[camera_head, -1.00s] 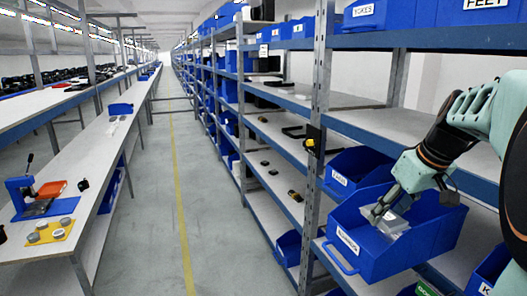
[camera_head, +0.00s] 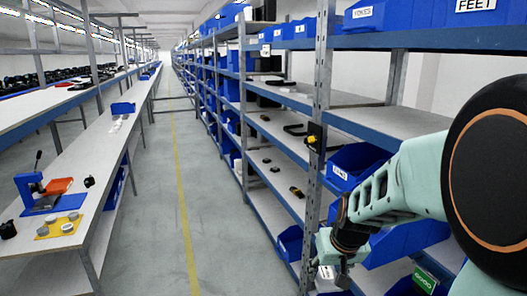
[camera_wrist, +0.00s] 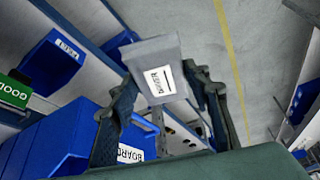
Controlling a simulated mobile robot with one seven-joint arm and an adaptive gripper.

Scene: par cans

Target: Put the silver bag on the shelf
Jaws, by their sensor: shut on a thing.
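The silver bag (camera_wrist: 155,68), a grey pouch with a white printed label, shows in the wrist view between the two fingers of my gripper (camera_wrist: 165,110). My gripper is shut on it. In the head view the bag (camera_head: 327,276) is small and partly hidden by my gripper (camera_head: 338,270), which hangs at the aisle side of the rack, in front of the blue bins. The shelf rack has a mostly bare grey shelf board (camera_head: 350,103) behind the upright, above the bins. My arm covers part of the rack on the right.
A metal upright (camera_head: 318,120) with a yellow-and-black device stands close to my arm. Blue bins (camera_head: 352,165) fill the shelf behind my arm. A bin with a green label (camera_head: 424,280) is lower right. The aisle floor (camera_head: 215,220) is clear. A workbench (camera_head: 100,180) stands left.

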